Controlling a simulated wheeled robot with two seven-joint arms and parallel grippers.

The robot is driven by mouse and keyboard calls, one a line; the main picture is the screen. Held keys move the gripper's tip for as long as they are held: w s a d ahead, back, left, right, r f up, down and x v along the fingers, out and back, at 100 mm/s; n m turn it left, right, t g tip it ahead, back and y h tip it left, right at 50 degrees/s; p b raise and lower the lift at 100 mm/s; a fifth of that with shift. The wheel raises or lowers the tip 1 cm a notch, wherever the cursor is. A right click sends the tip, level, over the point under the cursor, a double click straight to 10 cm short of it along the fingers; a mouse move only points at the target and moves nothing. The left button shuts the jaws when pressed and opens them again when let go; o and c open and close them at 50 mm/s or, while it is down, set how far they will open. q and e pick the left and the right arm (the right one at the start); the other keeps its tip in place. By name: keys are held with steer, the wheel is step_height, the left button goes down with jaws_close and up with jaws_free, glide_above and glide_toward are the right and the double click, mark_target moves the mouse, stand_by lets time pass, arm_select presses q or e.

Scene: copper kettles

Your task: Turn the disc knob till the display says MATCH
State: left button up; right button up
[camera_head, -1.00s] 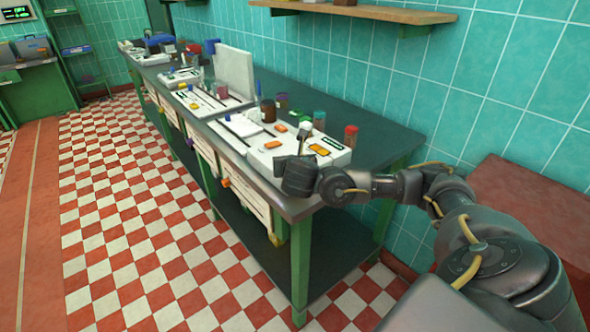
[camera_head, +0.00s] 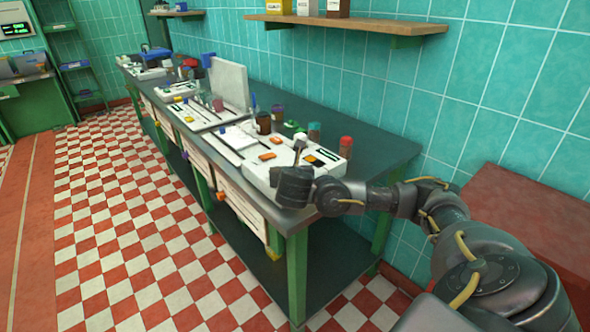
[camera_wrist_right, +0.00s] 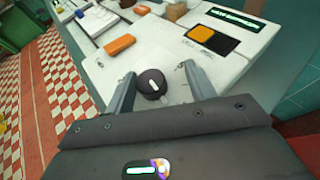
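The disc knob (camera_wrist_right: 152,84) is a small black disc with a white mark, on the white top of the nearest device (camera_head: 258,178). In the right wrist view my right gripper (camera_wrist_right: 158,72) has its fingers apart, one on each side of the knob, with visible gaps. In the head view my right gripper (camera_head: 300,150) is over the device's near end, and the knob is hidden. The display (camera_wrist_right: 238,19) is a dark strip with green text, too small to read. Beside it is an orange and black panel (camera_wrist_right: 211,38). My left gripper is not in view.
An orange block (camera_wrist_right: 120,45) lies on the device left of the knob. Jars, including a red-capped one (camera_head: 345,147), stand behind it on the dark bench (camera_head: 375,145). More devices line the bench further back. A wooden shelf (camera_head: 350,24) hangs above.

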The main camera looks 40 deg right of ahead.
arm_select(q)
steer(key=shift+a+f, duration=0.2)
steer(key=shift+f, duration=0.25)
arm_select(e)
steer(key=shift+a+f, duration=0.1)
steer(key=shift+f, duration=0.35)
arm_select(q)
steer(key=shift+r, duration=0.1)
arm_select(e)
steer(key=v, duration=1)
steer(key=shift+s, duration=0.45)
steer(key=shift+r, duration=0.15)
